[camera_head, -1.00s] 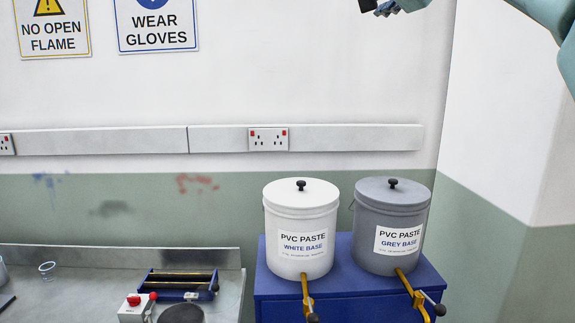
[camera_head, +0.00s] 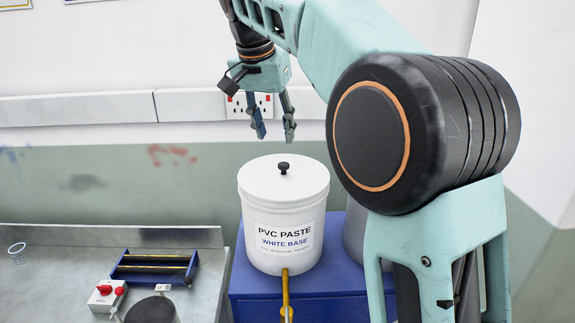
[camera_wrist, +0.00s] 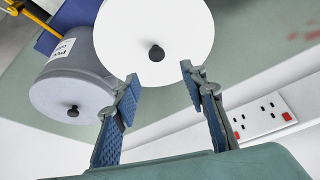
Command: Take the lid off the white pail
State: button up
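The white pail (camera_head: 284,232) stands on a blue cabinet, labelled PVC PASTE WHITE BASE. Its white lid (camera_head: 262,179) is on it, with a black knob (camera_head: 283,168) at the centre. My gripper (camera_head: 274,136) is open and empty, pointing down above the lid, apart from the knob. In the wrist view the lid (camera_wrist: 165,25) and its knob (camera_wrist: 156,53) lie beyond the open fingers, with the knob between their lines. The gripper there (camera_wrist: 160,76) has nothing between its blue pads.
The grey pail (camera_wrist: 75,88) stands beside the white one, mostly hidden behind my arm in the head view. The blue cabinet (camera_head: 262,287) carries both. A socket rail (camera_head: 185,104) runs along the wall behind. A bench (camera_head: 60,260) lies left.

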send_over(283, 165)
jog(key=s+a, duration=0.1)
jog(key=s, duration=0.1)
notch_tip(283, 165, down, 5)
jog(key=shift+a+r, duration=0.1)
jog(key=shift+r, duration=0.1)
jog(key=x, duration=0.5)
jog(key=shift+w+d+f+p, duration=0.1)
jog(key=shift+d+f+p, duration=0.15)
jog(key=shift+f+p, duration=0.15)
jog(key=shift+r, duration=0.1)
grip_shut()
